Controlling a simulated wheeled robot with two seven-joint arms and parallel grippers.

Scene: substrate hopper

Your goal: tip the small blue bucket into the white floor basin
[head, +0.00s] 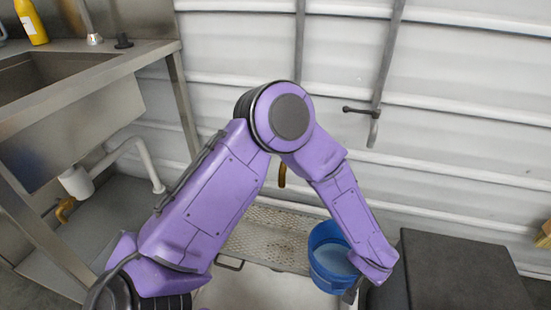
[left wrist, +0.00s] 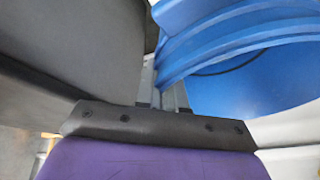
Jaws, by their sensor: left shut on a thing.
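The small blue bucket (head: 322,272) hangs at the lower middle right of the head view, its open top facing up and slightly tilted. A pale blue-grey surface shows inside; I cannot tell if it is contents or the bottom. My left gripper (head: 352,291) is shut on the bucket's right side. In the left wrist view the gripper (left wrist: 165,92) meets the ridged rim of the bucket (left wrist: 245,75). A white surface (head: 262,290), apparently the white floor basin, lies left of the bucket at the bottom edge, partly cut off. My right gripper is out of view.
A perforated metal grate (head: 268,238) lies behind the white surface. A dark grey box (head: 460,270) stands close right of the bucket. A steel sink (head: 70,95) with a yellow bottle (head: 32,22) is at the left. A white corrugated wall (head: 450,140) closes the back.

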